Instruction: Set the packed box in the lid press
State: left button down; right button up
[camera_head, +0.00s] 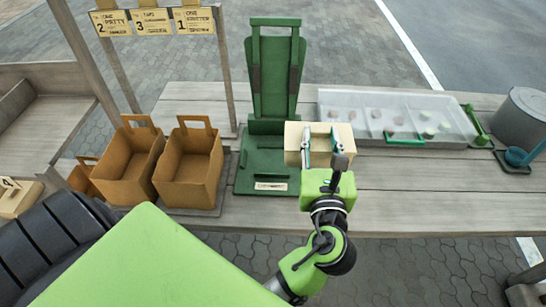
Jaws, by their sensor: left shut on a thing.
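The pale, cream-coloured box (292,138) is at the right side of the green lid press. My left gripper (320,143) is over the box from the front and is shut on it. Its fingers hide part of the box, and I cannot see its contents. The lid press (275,75) stands on the wooden counter with a tall upright back and a flat base (262,170) in front. The box overlaps the right edge of the base in the picture; I cannot tell whether it touches it. My right gripper is not in view.
Brown carrier bags (187,180) stand left of the press, below a rack with numbered order cards (153,20). A clear-lidded tray (395,117) lies to the right at the back. A grey pot (522,115) stands at far right. The counter's front right (440,190) is clear.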

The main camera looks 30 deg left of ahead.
aim_at(286, 133)
pick_arm(q)
jog(key=a+f, duration=0.1)
jog(key=a, duration=0.2)
jog(key=a+f, duration=0.1)
jog(key=a, duration=0.2)
jog(key=a+f, duration=0.2)
jog(key=a, duration=0.1)
jog(key=shift+w+a, duration=0.15)
jog(key=shift+w, duration=0.2)
jog(key=a+f, duration=0.1)
jog(key=f, duration=0.2)
jog(key=a+f+b, duration=0.1)
jog(key=a+f, duration=0.1)
jog(key=f, duration=0.1)
jog(key=a+f, duration=0.1)
jog(key=f, duration=0.1)
jog(key=shift+w+a+f, duration=0.15)
jog(key=shift+w+f, duration=0.05)
jog(key=shift+f, duration=0.2)
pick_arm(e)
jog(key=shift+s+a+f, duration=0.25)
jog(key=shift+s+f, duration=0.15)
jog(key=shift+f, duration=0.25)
pick_arm(q)
jog(key=c, duration=1.5)
grip_release()
jog(key=shift+o, duration=0.2)
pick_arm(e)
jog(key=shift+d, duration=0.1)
